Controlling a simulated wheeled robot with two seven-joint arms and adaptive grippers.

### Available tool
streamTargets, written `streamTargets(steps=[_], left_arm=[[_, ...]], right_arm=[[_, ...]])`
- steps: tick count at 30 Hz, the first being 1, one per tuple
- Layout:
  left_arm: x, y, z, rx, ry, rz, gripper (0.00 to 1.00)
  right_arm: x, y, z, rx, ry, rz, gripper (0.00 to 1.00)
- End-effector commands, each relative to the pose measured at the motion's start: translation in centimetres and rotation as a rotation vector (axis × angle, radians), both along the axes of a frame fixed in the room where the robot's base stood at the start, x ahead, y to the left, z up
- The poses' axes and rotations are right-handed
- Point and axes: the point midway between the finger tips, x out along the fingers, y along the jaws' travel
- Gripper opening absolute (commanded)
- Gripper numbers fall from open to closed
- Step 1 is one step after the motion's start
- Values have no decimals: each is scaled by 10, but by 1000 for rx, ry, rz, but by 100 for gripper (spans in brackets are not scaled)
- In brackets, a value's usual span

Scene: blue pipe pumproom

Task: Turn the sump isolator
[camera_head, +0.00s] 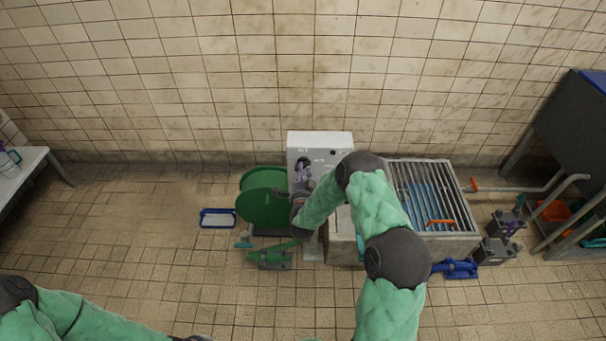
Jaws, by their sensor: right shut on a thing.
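A pale grey box (320,141) stands against the tiled wall and has small dark fittings and marks on its front; I take it to be the sump isolator's housing. My right arm reaches across the middle of the view. My right gripper (303,173) is at the box's front, shut on a small part there, probably the isolator handle. The gripper and wrist hide most of that part, so I cannot tell its angle. My left arm lies low at the left. Only a dark bit of its wrist end shows at the bottom edge, and its fingers are not visible.
A green reel (264,199) stands left of the box, with a green tool (270,257) on the floor before it. A grated concrete sump (437,202) lies right. A blue-rimmed tray (218,218) and a blue tool (456,268) lie on the floor. The left floor is mostly clear.

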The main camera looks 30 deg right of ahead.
Motion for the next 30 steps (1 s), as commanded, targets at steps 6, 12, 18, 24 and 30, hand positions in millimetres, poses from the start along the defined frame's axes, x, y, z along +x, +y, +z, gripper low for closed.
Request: streamTargets(steps=[6, 12, 18, 24, 30], left_arm=[[0, 0, -10, 0, 0, 0, 0], [0, 0, -17, 0, 0, 0, 0], [0, 0, -22, 0, 0, 0, 0], [0, 0, -26, 0, 0, 0, 0], [0, 0, -28, 0, 0, 0, 0]], right_arm=[[-1, 0, -2, -174, 110, -1, 0], [-1, -1, -1, -336, 207, -1, 0], [-1, -1, 0, -498, 307, 1, 0], [-2, -1, 1, -650, 401, 2, 0], [-1, -1, 2, -775, 478, 2, 0]])
